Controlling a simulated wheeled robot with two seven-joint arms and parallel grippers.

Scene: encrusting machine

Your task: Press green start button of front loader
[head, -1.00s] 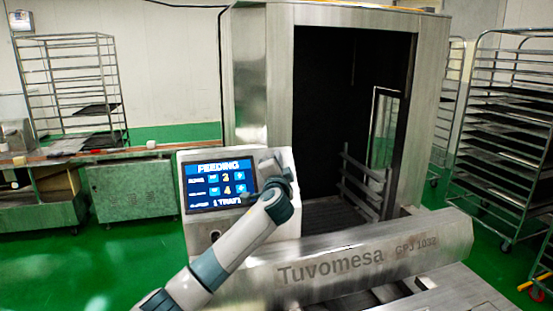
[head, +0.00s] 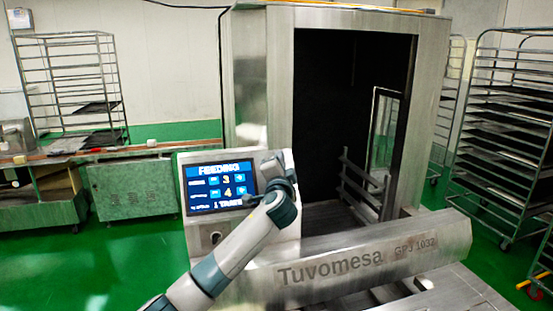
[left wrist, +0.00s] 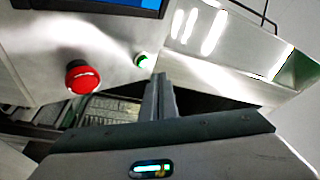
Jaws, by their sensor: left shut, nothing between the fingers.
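The green start button (left wrist: 142,60) is a small round button on the light panel of the front loader in the left wrist view, below the corner of the screen (left wrist: 130,3). My left gripper (left wrist: 160,78) is shut and empty, with its fingertips just below and right of the button in the picture. I cannot tell whether they touch it. A red mushroom button (left wrist: 82,77) is to the left. In the head view my left gripper (head: 252,199) is in front of the control panel (head: 200,229), beside the lit screen (head: 220,186). My arm hides the green button there.
The steel chamber (head: 257,80) stands open behind the panel. A steel housing (head: 375,257) marked "Tuvomesa" runs to the right. Wire racks stand at the left (head: 70,80) and right (head: 510,120). Green floor (head: 125,250) is clear at the left.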

